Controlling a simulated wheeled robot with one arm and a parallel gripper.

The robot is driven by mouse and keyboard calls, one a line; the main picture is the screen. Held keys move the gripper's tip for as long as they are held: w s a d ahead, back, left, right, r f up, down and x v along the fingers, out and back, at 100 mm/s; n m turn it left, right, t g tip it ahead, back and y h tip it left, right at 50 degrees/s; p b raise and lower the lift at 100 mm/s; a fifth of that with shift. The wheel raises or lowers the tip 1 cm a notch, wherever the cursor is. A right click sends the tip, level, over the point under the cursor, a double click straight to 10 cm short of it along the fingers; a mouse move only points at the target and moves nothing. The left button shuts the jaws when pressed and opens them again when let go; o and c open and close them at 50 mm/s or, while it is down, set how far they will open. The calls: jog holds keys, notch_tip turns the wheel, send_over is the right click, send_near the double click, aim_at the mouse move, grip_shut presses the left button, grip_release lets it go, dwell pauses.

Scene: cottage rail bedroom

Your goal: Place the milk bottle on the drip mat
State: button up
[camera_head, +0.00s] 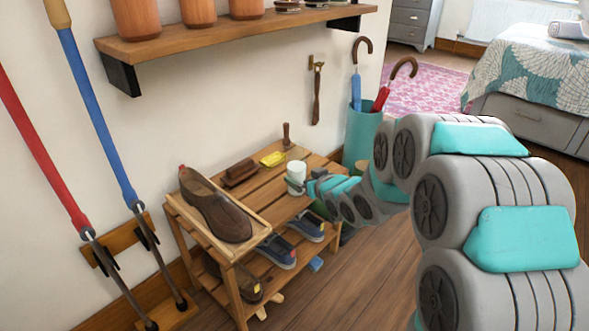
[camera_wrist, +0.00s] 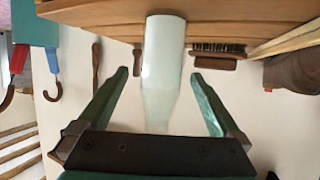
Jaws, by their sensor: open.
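The milk bottle (camera_wrist: 163,60) is a whitish, partly see-through bottle. In the wrist view, which is upside down, it stands between the two green fingers of my open gripper (camera_wrist: 159,73), with clear gaps on both sides. In the head view a white cylinder (camera_head: 296,174), which looks like the same bottle, stands on the slatted wooden bench (camera_head: 205,226) near its right end. My gripper (camera_head: 312,186) is just to its right there, its fingers hard to make out. I cannot make out a drip mat in either view.
A brown shoe (camera_head: 214,207) lies in a wooden tray at the bench's left end. A brown brush (camera_head: 240,172) and a yellow item (camera_head: 273,158) lie behind the bottle. A teal umbrella stand (camera_head: 360,135) is close behind my arm. A wall shelf (camera_head: 190,42) overhangs the bench's back.

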aim_at(293, 170)
jog(key=shift+x, duration=3.8)
jog(key=shift+a+r, duration=0.15)
grip_shut()
